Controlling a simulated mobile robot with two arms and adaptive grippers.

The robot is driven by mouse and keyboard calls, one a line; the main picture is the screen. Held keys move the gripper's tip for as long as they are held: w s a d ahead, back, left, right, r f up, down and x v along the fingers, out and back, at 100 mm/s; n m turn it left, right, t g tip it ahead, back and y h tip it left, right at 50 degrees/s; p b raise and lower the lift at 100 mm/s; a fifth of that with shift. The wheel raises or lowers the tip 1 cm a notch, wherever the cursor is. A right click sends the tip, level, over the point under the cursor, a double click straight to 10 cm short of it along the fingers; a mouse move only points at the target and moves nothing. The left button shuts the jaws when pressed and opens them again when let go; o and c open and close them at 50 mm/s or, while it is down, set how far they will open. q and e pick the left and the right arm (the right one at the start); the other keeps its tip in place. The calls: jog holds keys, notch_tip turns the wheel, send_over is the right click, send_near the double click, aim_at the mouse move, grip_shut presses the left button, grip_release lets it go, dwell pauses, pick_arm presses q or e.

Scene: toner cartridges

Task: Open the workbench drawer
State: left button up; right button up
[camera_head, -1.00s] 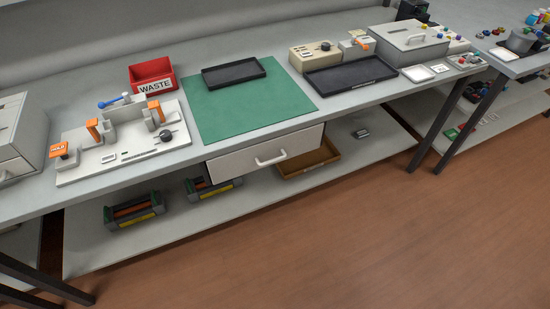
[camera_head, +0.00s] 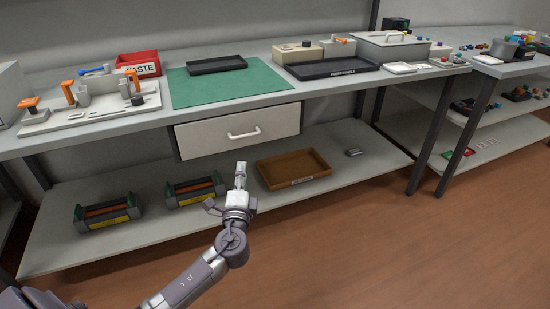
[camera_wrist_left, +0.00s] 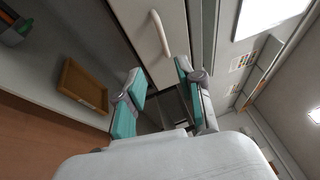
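The workbench drawer (camera_head: 220,136) has a pale front and a white bar handle (camera_head: 244,133), and it looks shut under the workbench top (camera_head: 330,82). My left gripper (camera_head: 240,170) is below and in front of the drawer, apart from the handle. In the left wrist view the left gripper (camera_wrist_left: 162,82) has its two teal-padded fingers spread with nothing between them. The drawer handle (camera_wrist_left: 160,33) shows beyond the fingertips there, at the top. My right gripper is not in view.
On the lower shelf are a brown tray (camera_head: 293,169) and toner cartridges (camera_head: 108,212). A green mat (camera_head: 225,87), a red waste bin (camera_head: 138,64) and a black tray (camera_head: 330,70) are on the top. The floor (camera_head: 360,240) in front is clear.

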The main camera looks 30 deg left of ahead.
pick_arm(q)
jog(key=b, duration=0.1)
send_near(246, 139)
jog(key=w+a+r, duration=0.2)
jog(key=w+r, duration=0.3)
jog(key=shift+w+f, duration=0.15)
jog(key=shift+f, duration=0.1)
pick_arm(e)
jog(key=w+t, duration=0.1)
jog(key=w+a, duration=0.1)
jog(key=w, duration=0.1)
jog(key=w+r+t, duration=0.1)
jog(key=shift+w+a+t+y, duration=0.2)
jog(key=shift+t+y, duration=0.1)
pick_arm(q)
grip_shut()
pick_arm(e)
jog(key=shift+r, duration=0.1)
